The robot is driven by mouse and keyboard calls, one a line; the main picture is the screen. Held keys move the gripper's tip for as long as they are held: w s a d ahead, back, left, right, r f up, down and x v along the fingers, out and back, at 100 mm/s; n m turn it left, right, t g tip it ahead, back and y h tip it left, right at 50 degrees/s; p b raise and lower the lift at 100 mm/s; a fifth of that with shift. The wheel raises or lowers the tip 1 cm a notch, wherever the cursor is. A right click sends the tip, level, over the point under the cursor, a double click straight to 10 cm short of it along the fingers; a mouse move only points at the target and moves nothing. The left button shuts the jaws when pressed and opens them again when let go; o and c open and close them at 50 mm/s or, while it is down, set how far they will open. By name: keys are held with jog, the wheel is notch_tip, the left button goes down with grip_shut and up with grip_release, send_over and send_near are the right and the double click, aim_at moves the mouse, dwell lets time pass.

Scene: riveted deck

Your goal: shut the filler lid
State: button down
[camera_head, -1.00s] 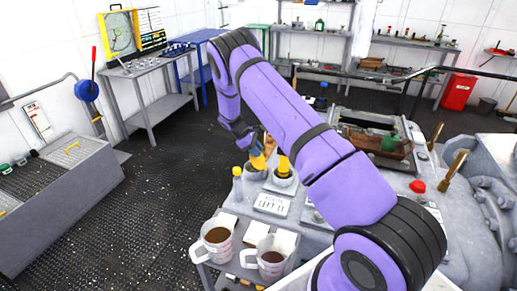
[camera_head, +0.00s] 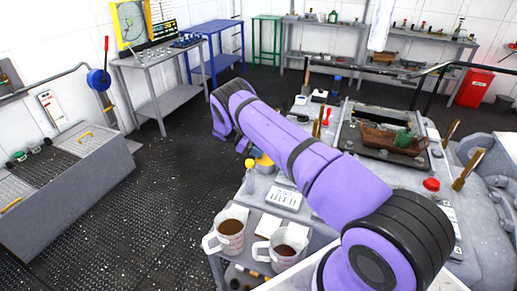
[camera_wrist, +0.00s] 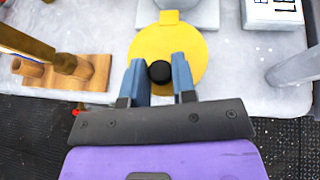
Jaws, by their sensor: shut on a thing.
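The filler lid (camera_wrist: 188,90) is a yellow disc with a black knob (camera_wrist: 160,72) on its face. Its hinge tab (camera_wrist: 169,17) is at the top of the wrist view, against a pale grey neck (camera_wrist: 205,14). My gripper (camera_wrist: 159,76) has its blue fingers on both sides of the knob and is shut on it. In the head view the lid is a small yellow patch (camera_head: 264,160) below my forearm, and my gripper there is mostly hidden. I cannot tell the lid's exact tilt.
A wooden block with a handle (camera_wrist: 90,75) stands left of the lid. A grey post (camera_wrist: 293,68) rises on the right. A bottle (camera_head: 249,175) stands left of the lid.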

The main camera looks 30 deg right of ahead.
jog(key=shift+w+a+f, duration=0.15)
jog(key=shift+a+f, duration=0.3)
jog(key=c, duration=1)
grip_release()
jog(key=shift+w, duration=0.1)
jog(key=v, duration=1.1)
